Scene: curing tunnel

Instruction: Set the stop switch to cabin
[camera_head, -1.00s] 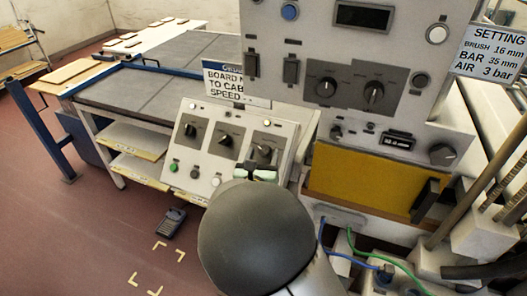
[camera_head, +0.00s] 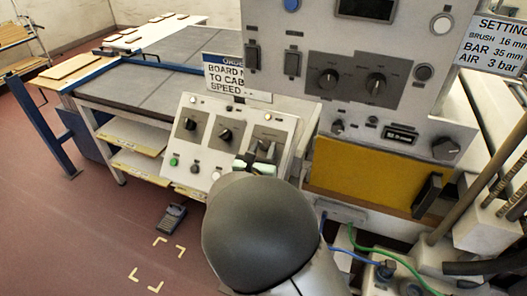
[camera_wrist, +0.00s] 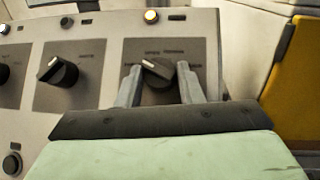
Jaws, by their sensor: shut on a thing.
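The sloped grey control panel (camera_head: 236,160) carries three dark rotary knobs in a row. The rightmost knob (camera_wrist: 157,71), on its own dark plate, sits between the two fingers of my gripper (camera_wrist: 158,84) in the wrist view. The fingers are shut on it, one on each side. A pale line on the knob slants down to the right. The small labels around it are too blurred to read, so I cannot tell which position it stands at. In the head view my gripper (camera_head: 254,164) covers the lower part of this plate and my arm hides what lies below.
The middle knob (camera_wrist: 58,71) is close on the left, with a lit lamp (camera_wrist: 152,16) above the held one. A taller console (camera_head: 350,75) with more knobs rises behind, above a yellow panel (camera_head: 365,180). A handset (camera_head: 172,217) lies on the floor.

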